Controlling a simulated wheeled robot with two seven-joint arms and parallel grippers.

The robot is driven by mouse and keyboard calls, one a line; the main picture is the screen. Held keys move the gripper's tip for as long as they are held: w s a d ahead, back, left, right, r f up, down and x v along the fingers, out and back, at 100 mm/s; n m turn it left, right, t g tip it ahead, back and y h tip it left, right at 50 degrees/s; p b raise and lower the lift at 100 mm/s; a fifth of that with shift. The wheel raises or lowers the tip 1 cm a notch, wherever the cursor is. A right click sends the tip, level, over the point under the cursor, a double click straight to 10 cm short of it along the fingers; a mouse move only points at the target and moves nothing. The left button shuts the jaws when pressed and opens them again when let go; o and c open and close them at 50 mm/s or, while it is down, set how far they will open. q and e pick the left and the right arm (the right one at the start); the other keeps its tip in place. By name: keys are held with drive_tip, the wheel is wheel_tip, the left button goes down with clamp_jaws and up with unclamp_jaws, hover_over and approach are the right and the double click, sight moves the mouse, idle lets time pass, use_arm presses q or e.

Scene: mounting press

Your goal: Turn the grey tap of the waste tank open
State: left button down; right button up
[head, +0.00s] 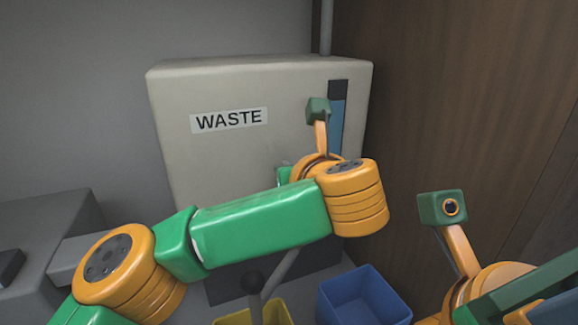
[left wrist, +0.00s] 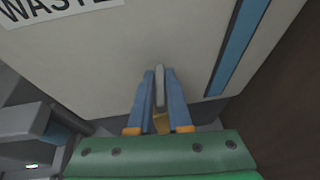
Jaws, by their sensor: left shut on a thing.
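The waste tank (head: 180,150) is a pale box with a WASTE label and a blue level strip. It also fills the upper left wrist view (left wrist: 110,60). In the left wrist view the tap's grey handle (left wrist: 160,82) is a thin upright plate in front of the tank. My left gripper (left wrist: 160,78) has its blue fingers on both sides of this handle and is shut on it. In the head view my left wrist and forearm hide the tap and the fingers. My right arm is at the lower right of the head view; its fingertips are not clearly seen.
A blue bin (head: 362,297) and a yellow bin (head: 262,315) stand below the tank. A brown wall (head: 450,90) is close on the right. Grey equipment (head: 45,235) stands at left.

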use_arm(q)
drive_tip(key=shift+n+g+y, duration=0.3)
drive_tip(key=shift+n+y, duration=0.3)
drive_tip(key=shift+f+p, duration=0.1)
drive_tip(key=shift+p, duration=0.2)
drive_tip(key=c, duration=0.9)
unclamp_jaws()
